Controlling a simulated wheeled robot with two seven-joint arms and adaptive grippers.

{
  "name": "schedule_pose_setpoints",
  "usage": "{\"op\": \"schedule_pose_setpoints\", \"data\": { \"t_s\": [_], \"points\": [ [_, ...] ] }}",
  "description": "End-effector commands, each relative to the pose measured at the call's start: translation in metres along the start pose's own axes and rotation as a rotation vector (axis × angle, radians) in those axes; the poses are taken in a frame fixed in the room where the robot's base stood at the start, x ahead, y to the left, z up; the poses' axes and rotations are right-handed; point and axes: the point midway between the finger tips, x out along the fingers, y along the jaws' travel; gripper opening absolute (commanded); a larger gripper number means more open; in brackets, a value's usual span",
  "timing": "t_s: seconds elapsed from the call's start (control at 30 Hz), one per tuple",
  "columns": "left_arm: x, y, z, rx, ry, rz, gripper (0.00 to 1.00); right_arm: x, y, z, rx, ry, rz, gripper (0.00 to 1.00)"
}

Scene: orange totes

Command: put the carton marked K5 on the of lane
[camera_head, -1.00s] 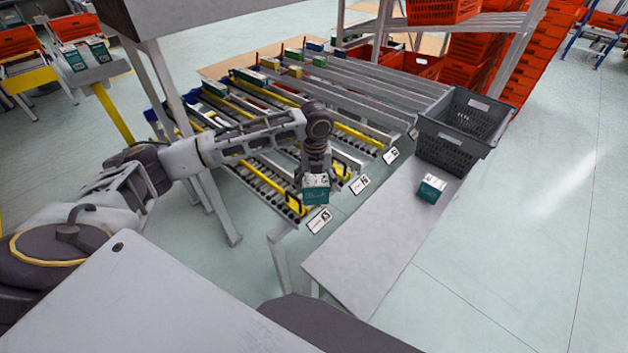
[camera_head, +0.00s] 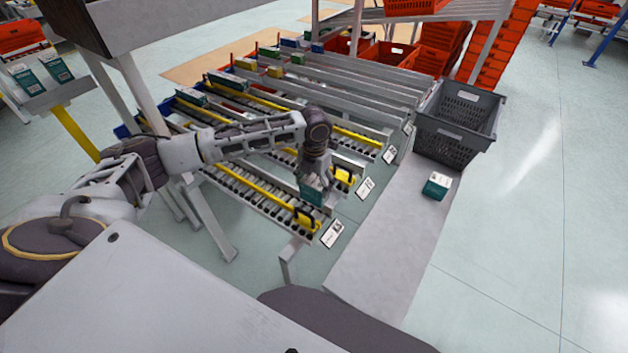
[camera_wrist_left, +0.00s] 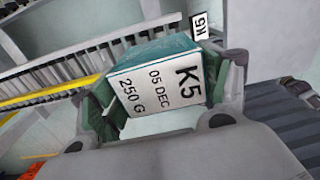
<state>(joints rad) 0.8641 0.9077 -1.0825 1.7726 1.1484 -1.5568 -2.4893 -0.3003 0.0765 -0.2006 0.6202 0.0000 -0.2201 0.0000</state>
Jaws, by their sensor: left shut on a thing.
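My left gripper (camera_head: 316,180) is shut on a teal and white carton (camera_head: 310,197). In the left wrist view the carton (camera_wrist_left: 160,88) reads K5, 05 DEC, 250 G and sits between the two fingers (camera_wrist_left: 165,98). It is held over the front end of the nearest roller lanes (camera_head: 262,198), close to a yellow end piece (camera_head: 306,218). Whether it touches the rollers I cannot tell. A lane card marked K5 (camera_wrist_left: 200,27) shows just beyond the carton in the wrist view. My right gripper is not in view.
White lane cards (camera_head: 331,233) line the lane fronts. A grey bench (camera_head: 385,240) beside them bears another teal and white carton (camera_head: 437,186) and a dark crate (camera_head: 447,145). More lanes with cartons lie behind; orange totes (camera_head: 400,55) stand at the back.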

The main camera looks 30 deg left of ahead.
Motion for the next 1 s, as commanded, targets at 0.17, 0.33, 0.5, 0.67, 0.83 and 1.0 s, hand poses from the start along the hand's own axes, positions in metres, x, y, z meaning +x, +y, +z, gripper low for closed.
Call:
{"op": "schedule_pose_setpoints", "data": {
  "t_s": [0.17, 0.33, 0.5, 0.67, 0.83, 1.0],
  "points": [
    [0.001, 0.000, 0.000, 0.029, -0.001, 0.000, 0.45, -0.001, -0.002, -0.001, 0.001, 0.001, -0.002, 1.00],
    [0.001, 0.000, 0.000, 0.031, -0.001, 0.000, 0.45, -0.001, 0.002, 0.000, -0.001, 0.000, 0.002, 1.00],
    [0.001, 0.000, 0.000, 0.030, -0.001, 0.000, 0.45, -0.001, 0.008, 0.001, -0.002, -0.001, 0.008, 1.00],
    [0.003, 0.000, 0.000, 0.030, -0.001, 0.000, 0.45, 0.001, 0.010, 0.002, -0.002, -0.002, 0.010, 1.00],
    [0.008, 0.000, 0.000, 0.030, -0.001, 0.000, 0.45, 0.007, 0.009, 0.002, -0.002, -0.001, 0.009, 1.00],
    [0.016, 0.000, 0.000, 0.030, -0.001, 0.000, 0.45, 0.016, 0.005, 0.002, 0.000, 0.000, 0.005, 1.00]
  ]
}}
